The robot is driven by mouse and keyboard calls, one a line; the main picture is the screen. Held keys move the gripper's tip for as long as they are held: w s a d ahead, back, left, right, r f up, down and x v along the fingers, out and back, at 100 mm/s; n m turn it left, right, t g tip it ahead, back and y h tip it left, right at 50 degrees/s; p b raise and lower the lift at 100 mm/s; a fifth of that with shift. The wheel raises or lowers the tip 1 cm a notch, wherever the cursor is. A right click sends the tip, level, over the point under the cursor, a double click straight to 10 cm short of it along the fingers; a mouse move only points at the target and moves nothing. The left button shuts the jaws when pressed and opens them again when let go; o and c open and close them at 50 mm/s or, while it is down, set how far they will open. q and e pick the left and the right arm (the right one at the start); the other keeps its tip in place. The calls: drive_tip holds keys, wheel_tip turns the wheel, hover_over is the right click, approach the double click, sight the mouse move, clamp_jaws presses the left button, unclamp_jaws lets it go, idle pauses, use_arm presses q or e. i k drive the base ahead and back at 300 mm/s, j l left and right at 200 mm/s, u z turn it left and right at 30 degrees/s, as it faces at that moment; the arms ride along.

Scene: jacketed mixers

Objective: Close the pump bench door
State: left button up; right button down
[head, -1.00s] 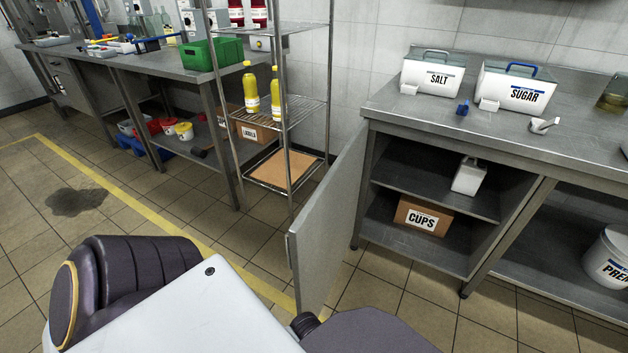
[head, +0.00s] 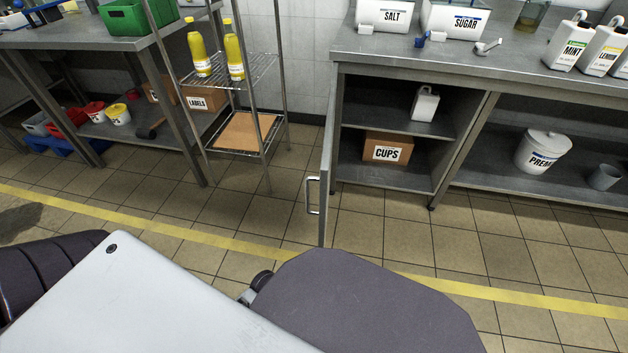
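The pump bench door (head: 328,150) is a grey metal panel, hinged at the left side of the open cupboard under the steel bench (head: 460,72). It stands open, swung out toward me and seen nearly edge-on. Its silver bar handle (head: 312,195) is on the left-facing side near the free edge. Inside the cupboard a cardboard CUPS box (head: 388,148) sits on the bottom and a white jug (head: 424,104) on the shelf. Neither of my grippers shows; only dark and white parts of my own body fill the lower left and middle.
A wire rack (head: 243,135) with yellow bottles (head: 234,55) stands left of the door. Another bench (head: 75,38) is further left. A white bucket (head: 541,152) stands on the right lower shelf. The tiled floor before the cupboard is clear, crossed by a yellow line (head: 520,297).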

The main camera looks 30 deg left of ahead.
sight(324, 179)
drive_tip(key=k+j, duration=0.1)
drive_tip(key=j, duration=0.4)
drive_tip(key=k+j, duration=0.1)
drive_tip(key=j, duration=0.4)
drive_tip(key=k+j, duration=0.15)
drive_tip(key=j, duration=0.35)
